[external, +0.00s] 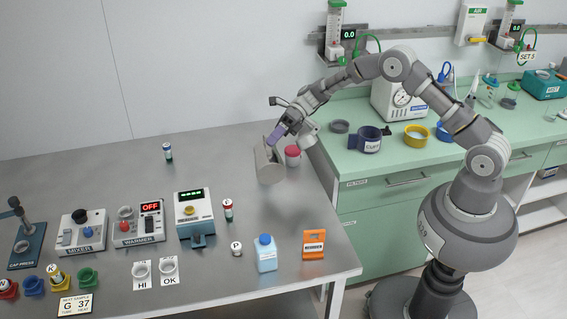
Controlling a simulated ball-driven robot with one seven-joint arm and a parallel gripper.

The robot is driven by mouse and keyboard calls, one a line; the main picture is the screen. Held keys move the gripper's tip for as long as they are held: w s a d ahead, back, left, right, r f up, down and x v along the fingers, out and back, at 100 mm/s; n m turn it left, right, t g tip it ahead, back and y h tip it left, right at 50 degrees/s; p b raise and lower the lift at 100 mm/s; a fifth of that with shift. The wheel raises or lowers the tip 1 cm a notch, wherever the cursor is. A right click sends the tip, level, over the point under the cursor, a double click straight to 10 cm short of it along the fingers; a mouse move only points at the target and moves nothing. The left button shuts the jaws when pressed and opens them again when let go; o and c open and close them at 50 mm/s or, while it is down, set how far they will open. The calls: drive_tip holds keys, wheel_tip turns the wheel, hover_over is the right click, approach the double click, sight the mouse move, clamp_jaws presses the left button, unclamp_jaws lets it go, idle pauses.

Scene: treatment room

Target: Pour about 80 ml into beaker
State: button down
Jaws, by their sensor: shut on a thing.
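My gripper (279,136) is above the back right part of the steel table, shut on a grey cylindrical vessel (268,164). The vessel hangs below the gripper and looks a little tilted; its contents cannot be seen. No liquid stream shows.
A red-topped jar (292,154) is close to the right of the vessel. A blue-capped bottle (266,254), an orange stand (314,245) and a jar marked P (236,248) stand at the front right. A mixer (82,231) and warmer (138,224) stand left.

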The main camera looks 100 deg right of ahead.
sight(277, 162)
drive_tip(key=a+f+b, duration=0.1)
drive_tip(key=b, duration=0.2)
drive_tip(key=a+f+n+h+b, duration=0.1)
drive_tip(key=a+b, duration=0.1)
drive_tip(key=b, duration=0.1)
drive_tip(key=a+f+n+g+h+b, duration=0.1)
drive_tip(key=a+b, duration=0.1)
drive_tip(key=shift+w+a+f+b, duration=0.1)
drive_tip(key=shift+a+f+b, duration=0.15)
drive_tip(key=shift+b, duration=0.15)
drive_tip(key=shift+a+f+h+p, duration=0.1)
drive_tip(key=shift+a+h+p, duration=0.25)
drive_tip(key=shift+h, duration=0.05)
drive_tip(key=shift+a+f+n+g+h, duration=0.3)
drive_tip(key=shift+f+n+h, duration=0.1)
drive_tip(key=shift+f, duration=0.15)
drive_tip(key=shift+b, duration=0.3)
